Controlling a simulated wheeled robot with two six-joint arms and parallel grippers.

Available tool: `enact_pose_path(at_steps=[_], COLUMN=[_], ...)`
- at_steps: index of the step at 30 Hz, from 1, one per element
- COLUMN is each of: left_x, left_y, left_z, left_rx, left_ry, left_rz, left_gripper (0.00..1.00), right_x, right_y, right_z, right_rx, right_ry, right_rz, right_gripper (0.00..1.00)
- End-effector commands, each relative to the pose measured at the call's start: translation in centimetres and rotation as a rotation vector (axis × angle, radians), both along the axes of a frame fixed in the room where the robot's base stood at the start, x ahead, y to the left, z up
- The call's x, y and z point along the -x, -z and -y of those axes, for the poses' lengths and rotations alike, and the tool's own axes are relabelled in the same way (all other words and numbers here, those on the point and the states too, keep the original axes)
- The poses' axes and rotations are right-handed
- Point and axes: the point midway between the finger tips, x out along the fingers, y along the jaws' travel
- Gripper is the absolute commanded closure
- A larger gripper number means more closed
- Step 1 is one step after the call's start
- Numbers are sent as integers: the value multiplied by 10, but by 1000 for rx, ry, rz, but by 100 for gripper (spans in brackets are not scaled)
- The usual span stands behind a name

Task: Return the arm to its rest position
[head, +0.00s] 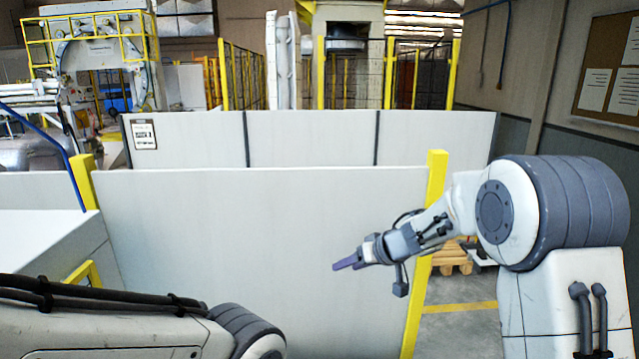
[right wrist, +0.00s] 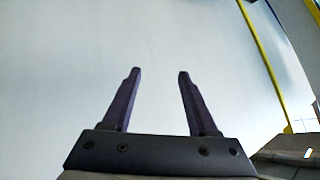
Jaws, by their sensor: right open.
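My right gripper (head: 346,264) hangs in front of a white panel in the head view, its purple fingers pointing left. In the right wrist view its two fingers (right wrist: 157,72) stand apart with nothing between them, so it is open and empty. My right arm comes in from the right, with its large grey joint raised. My left arm shows only in part at the bottom left of the head view; its gripper is out of the picture.
A white panel (head: 220,240) with yellow posts (head: 432,185) stands ahead, with a second panel row (head: 310,139) behind it. A white surface (head: 45,245) is at the left. A wooden pallet (head: 452,262) lies beyond the right post. Wall boards hang at the far right.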

Motion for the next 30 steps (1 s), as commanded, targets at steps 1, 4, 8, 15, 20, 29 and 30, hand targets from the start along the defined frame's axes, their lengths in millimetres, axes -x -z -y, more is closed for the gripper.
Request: enact_pose_path(at_steps=[1,4,8,15,20,29,30], left_x=[0,0,0,0,0,0,0], left_y=[10,20,32,55,71,92,94], left_z=[0,0,0,0,0,0,0], left_rx=[0,0,0,0,0,0,0], left_ry=[0,-1,-1,-2,-3,-4,-4], left_rz=[0,0,0,0,0,0,0], left_gripper=[50,50,50,50,50,50,50], right_x=[2,7,27,104,181,335,351], right_y=[-4,-15,-19,9,44,101,105], right_z=[-12,-23,-30,-26,-24,-25,-26], right_rx=[17,68,155,348,463,557,558], right_ry=[13,58,117,171,116,-153,-190], right_rz=[58,150,209,133,-24,-361,-395], right_gripper=[41,41,41,41,41,41,41])
